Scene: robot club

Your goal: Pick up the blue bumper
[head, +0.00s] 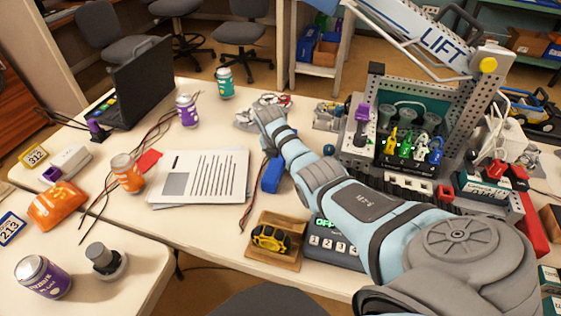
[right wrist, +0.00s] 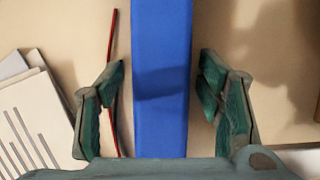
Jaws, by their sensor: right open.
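The blue bumper (head: 271,174) lies on the white table, just right of the printed papers and partly hidden by my right arm. In the right wrist view it is a long blue bar (right wrist: 160,45) running up the middle of the picture. My right gripper (right wrist: 161,82) is open, with one finger on each side of the bar and a visible gap on both sides. A shadow falls across the bar between the fingers. In the head view my right arm hides the fingers. My left gripper is not in view.
Papers (head: 205,176) lie left of the bumper, and a thin red wire (right wrist: 112,80) runs beside it. A yellow wheel in a cardboard tray (head: 287,260) stands nearer the front. The large LIFT robot (head: 395,165) fills the right side. An orange can (head: 127,173) stands farther left.

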